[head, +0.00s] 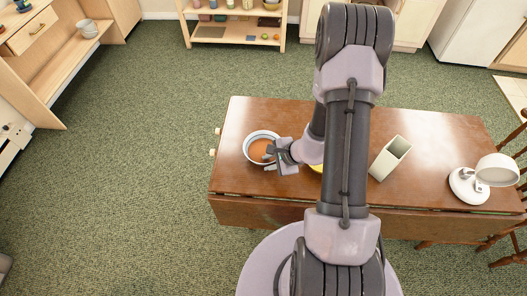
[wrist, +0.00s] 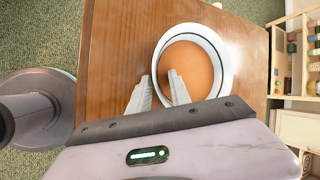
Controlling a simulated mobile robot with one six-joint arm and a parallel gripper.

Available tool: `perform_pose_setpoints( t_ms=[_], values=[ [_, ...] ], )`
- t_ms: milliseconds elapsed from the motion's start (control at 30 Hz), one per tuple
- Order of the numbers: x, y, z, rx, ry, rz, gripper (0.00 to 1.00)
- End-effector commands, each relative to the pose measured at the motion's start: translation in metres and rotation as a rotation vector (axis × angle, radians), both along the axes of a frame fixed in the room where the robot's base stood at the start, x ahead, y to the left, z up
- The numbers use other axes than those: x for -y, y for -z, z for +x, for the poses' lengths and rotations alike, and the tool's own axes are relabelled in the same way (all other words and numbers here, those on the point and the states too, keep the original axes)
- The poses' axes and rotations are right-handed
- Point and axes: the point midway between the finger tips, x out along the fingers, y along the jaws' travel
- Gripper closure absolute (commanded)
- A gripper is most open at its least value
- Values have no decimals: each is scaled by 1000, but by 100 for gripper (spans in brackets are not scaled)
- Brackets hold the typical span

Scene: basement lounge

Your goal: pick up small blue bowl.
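A small round bowl (head: 248,159) with a pale bluish-white rim and an orange-brown inside stands upright near the left end of the brown wooden table (head: 290,118). No plainly blue bowl shows. My gripper (head: 269,158) is at the bowl's right side, pointing left. In the wrist view the bowl (wrist: 192,62) is just beyond the fingers. My gripper (wrist: 159,77) is open there, with one fingertip over the bowl's inside and the other outside the rim. The near rim lies between them. I cannot tell whether the fingers touch it.
A yellow thing (head: 316,168) on the table is mostly hidden by my arm. A pale green open box (head: 390,158) and a white lamp (head: 480,182) stand to the right. Shelves (head: 235,30) stand at the back. The floor left of the table is clear.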

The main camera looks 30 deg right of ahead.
Motion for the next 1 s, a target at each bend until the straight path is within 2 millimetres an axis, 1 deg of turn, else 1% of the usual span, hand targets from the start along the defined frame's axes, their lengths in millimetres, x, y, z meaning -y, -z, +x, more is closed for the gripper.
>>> perform_pose_setpoints(
  t_ms=[33,100,1000],
  values=[
    [0,0,0,0,0,0,88],
    [0,0,0,0,0,0,100],
    [0,0,0,0,0,0,100]
  ],
)
